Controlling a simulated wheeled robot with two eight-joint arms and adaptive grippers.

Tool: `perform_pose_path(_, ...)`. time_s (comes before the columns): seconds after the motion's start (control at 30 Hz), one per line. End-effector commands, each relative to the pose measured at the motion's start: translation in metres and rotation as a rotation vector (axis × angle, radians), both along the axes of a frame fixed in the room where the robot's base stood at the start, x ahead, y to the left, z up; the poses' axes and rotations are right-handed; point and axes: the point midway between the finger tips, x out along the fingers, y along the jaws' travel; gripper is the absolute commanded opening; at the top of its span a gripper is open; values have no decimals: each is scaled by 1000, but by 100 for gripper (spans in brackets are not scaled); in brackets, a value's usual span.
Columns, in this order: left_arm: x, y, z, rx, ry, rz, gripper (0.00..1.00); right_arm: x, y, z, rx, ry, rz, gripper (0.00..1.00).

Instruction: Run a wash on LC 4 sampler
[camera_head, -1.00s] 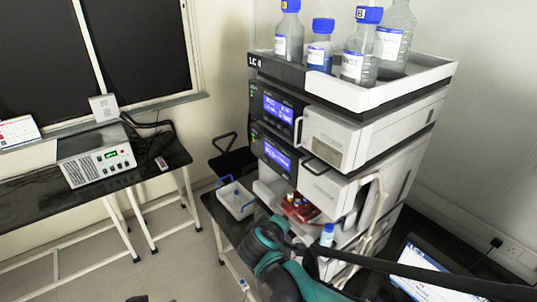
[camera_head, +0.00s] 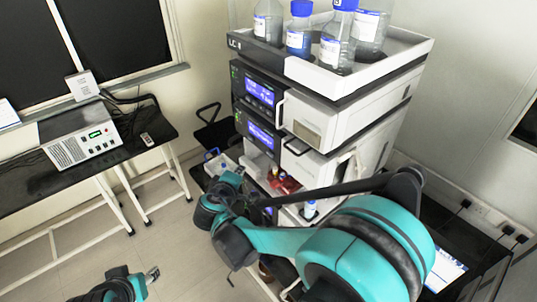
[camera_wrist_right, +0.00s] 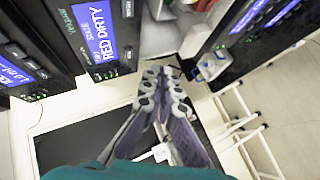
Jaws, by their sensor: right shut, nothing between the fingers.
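The LC 4 stack (camera_head: 345,120) stands in the middle of the head view, its name label partly legible. Its two upper modules have lit blue displays, one above (camera_head: 260,92) and one below (camera_head: 261,136). A lower open bay holds a red tray (camera_head: 287,183) with small vials; my right arm partly covers this area. In the right wrist view my right gripper (camera_wrist_right: 163,75) is shut and empty, apart from the panels.
Blue-capped bottles (camera_head: 338,40) stand in the white top tray (camera_head: 400,60). A black side table (camera_head: 30,180) carries a grey device (camera_head: 80,140). Floor is open between table and stack.

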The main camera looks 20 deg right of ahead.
Motion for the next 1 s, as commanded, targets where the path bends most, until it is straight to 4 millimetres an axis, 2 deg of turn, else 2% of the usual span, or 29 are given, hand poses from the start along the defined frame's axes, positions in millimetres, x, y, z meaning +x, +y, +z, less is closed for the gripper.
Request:
perform_pose_path(0.3, 0, 0, 6, 0, 0, 0, 44, 15, -43, 1, 1, 0, -6, 0)
perform_pose_path(0.5, 0, 0, 4, 0, 0, 0, 44, 23, -64, 0, 2, 0, -4, 0)
perform_pose_path(0.7, 0, 0, 2, 0, 0, 0, 44, 27, -75, 0, 0, -1, -2, 0)
perform_pose_path(1.0, 0, 0, 2, 0, 0, 0, 44, 27, -76, 0, 0, -1, -2, 0)
